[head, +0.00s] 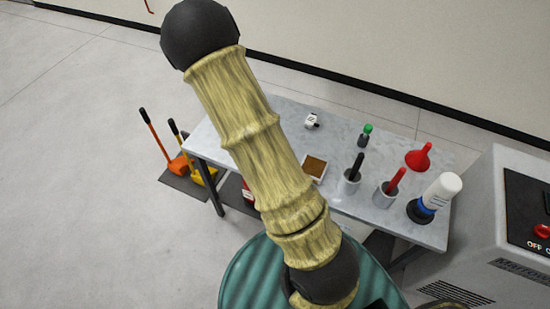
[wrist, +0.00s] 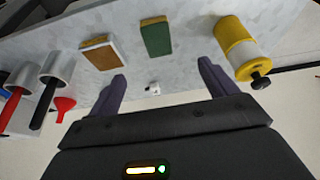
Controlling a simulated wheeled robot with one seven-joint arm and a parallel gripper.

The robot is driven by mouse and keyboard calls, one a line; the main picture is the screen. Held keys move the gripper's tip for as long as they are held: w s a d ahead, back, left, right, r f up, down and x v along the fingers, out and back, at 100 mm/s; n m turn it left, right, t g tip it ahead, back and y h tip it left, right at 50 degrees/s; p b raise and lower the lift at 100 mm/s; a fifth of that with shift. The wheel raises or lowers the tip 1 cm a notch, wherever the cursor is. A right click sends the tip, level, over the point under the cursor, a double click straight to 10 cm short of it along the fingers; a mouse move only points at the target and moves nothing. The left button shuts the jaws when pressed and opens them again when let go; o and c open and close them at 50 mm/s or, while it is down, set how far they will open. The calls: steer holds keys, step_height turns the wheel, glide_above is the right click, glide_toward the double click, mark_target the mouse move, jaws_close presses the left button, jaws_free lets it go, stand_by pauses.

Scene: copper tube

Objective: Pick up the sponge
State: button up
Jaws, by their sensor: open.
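The sponge (wrist: 156,36), a block with a green face and yellow edges, lies on the grey table in the wrist view. It shows beyond my gripper (wrist: 162,69), between the lines of the two purple fingers. The fingers are spread wide, with nothing between them, and stand apart from the sponge. In the head view I cannot make out the sponge or the gripper; my arm covers part of the table.
A brown-topped square block (wrist: 101,55) lies left of the sponge, and a yellow and white roll (wrist: 240,50) right. The table (head: 285,115) also holds a small white item (head: 312,121), grey cups (head: 349,187), a red funnel (head: 419,158) and a white bottle (head: 441,190).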

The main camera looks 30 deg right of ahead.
steer(key=shift+d+f, duration=0.15)
steer(key=shift+d, duration=0.1)
steer(key=shift+f, duration=0.1)
steer(key=x, duration=1.2)
steer(key=shift+d, duration=0.1)
steer(key=p+x, duration=0.1)
steer(key=x, duration=0.1)
steer(key=p+x, duration=0.1)
steer(key=x, duration=0.1)
steer(key=shift+w+d, duration=0.15)
steer(key=shift+d, duration=0.3)
steer(key=shift+w+d+f, duration=0.1)
steer(key=shift+f, duration=0.35)
steer(key=shift+f, duration=0.25)
stand_by(0.4)
